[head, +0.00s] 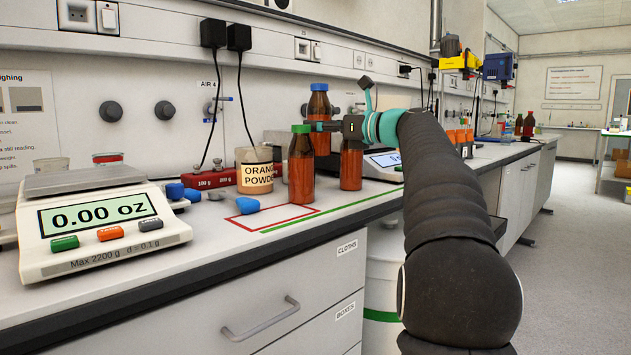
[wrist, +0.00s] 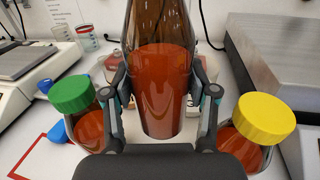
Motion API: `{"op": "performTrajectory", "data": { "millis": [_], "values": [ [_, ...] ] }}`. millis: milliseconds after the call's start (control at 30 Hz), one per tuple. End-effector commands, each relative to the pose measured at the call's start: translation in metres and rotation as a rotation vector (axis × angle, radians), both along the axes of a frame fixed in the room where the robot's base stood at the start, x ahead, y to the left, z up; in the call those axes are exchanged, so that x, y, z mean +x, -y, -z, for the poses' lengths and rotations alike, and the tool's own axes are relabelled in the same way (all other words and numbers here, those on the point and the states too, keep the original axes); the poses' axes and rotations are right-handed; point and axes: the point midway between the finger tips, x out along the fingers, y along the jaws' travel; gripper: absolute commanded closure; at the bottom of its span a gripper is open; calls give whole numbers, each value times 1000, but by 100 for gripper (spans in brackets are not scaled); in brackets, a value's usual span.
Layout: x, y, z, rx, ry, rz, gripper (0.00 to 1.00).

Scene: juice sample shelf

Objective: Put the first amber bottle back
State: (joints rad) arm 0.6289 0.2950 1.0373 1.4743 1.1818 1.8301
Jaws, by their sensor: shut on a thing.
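My gripper (head: 323,126) is shut on an amber bottle with a blue cap (head: 319,100). In the wrist view the held bottle (wrist: 163,85) is upright between the two fingers, half full of orange-red liquid, its cap out of frame. It looks raised, but the gap under its base is hard to tell. An amber bottle with a green cap (head: 301,170) stands in front of it on the bench, at left in the wrist view (wrist: 73,93). Another amber bottle (head: 350,168) stands to the right, its top hidden by my gripper; a yellow-capped bottle (wrist: 263,118) shows at right in the wrist view.
A red outline (head: 262,222) and a green line (head: 335,210) mark the bench. A scale reading 0.00 (head: 95,215) stands at left, another scale (head: 383,163) behind my arm. An orange powder jar (head: 255,176) and a blue object (head: 247,205) are near the bottles.

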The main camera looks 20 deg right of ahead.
Motion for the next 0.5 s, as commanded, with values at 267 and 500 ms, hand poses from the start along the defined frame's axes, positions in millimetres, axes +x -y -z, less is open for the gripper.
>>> {"op": "performTrajectory", "data": {
  "millis": [267, 500],
  "values": [
    [0, 0, 46, 1, 1, 0, 95],
    [0, 0, 63, 1, 0, 1, 95]
  ]
}}
